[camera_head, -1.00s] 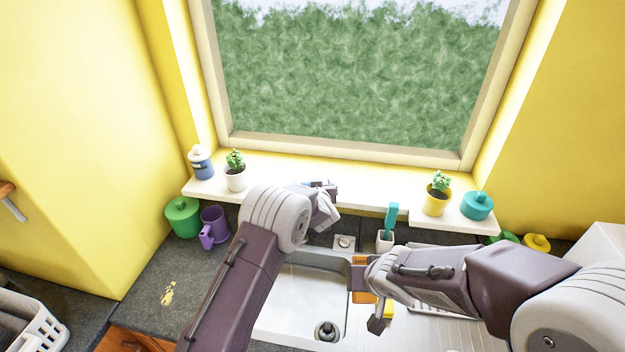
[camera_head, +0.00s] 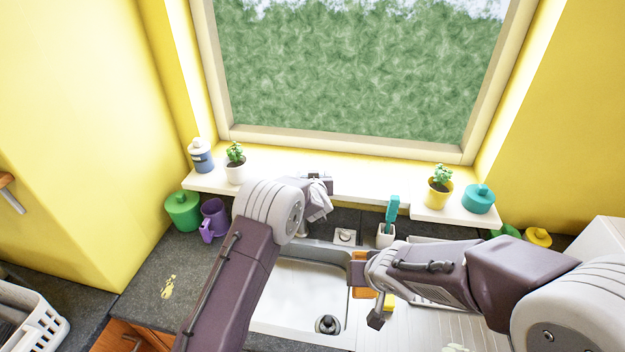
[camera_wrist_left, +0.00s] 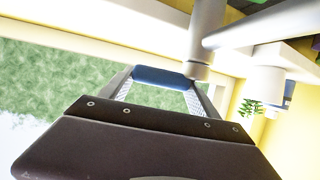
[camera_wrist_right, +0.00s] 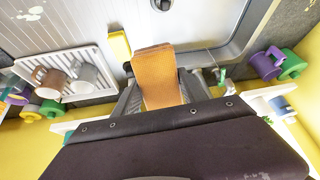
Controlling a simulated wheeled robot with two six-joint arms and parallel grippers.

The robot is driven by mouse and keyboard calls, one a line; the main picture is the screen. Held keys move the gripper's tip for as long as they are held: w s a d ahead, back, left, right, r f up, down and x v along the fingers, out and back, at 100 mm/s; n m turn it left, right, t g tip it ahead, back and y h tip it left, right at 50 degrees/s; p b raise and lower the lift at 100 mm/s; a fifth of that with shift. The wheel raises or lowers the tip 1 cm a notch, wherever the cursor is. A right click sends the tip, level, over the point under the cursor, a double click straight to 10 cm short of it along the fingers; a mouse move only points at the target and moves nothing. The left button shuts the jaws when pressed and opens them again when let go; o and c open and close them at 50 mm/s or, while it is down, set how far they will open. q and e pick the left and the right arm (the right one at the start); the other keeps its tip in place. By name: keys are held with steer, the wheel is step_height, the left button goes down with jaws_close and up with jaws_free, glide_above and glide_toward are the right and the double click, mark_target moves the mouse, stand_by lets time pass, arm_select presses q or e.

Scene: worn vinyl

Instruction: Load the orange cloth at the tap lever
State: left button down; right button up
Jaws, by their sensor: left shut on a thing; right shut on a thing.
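The orange cloth (camera_wrist_right: 158,72) is between the fingers of my right gripper (camera_wrist_right: 155,88). In the head view the orange cloth (camera_head: 361,291) hangs over the right part of the sink (camera_head: 300,290), partly hidden by my right gripper (camera_head: 362,272). My left gripper (camera_head: 320,186) is by the windowsill behind the sink. In the left wrist view it (camera_wrist_left: 162,85) is shut on a blue piece (camera_wrist_left: 163,76), which I cannot identify for sure. A grey tap-like pipe (camera_wrist_left: 206,35) stands close beside it. In the head view my left arm hides most of the tap area.
A cup with a teal brush (camera_head: 386,234) stands behind the sink. Plants and jars line the sill (camera_head: 370,188). A purple mug (camera_head: 214,220) and green pot (camera_head: 183,212) stand left. A yellow sponge (camera_wrist_right: 118,46) lies near the drying rack (camera_wrist_right: 90,90).

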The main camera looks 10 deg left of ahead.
arm_select(q)
steer(key=shift+s+f+m+t+h+b, duration=0.15)
steer(key=shift+m+h+b, duration=0.55)
steer(key=shift+b, duration=1.45)
steer(key=shift+s+m+t+h+b, duration=0.2)
steer(key=shift+m+h+b, duration=0.45)
steer(key=shift+b, duration=1.5)
steer(key=shift+s+d+r+p, duration=0.1)
steer(key=shift+r+p, duration=0.25)
steer(key=shift+p, duration=0.15)
steer(key=c, duration=0.5)
jaws_free()
steer(key=o, duration=0.3)
steer(key=shift+o, duration=0.2)
steer(key=shift+f, duration=0.15)
steer(key=b+v, duration=0.2)
steer(key=v, duration=0.9)
steer(key=shift+s+r, duration=0.3)
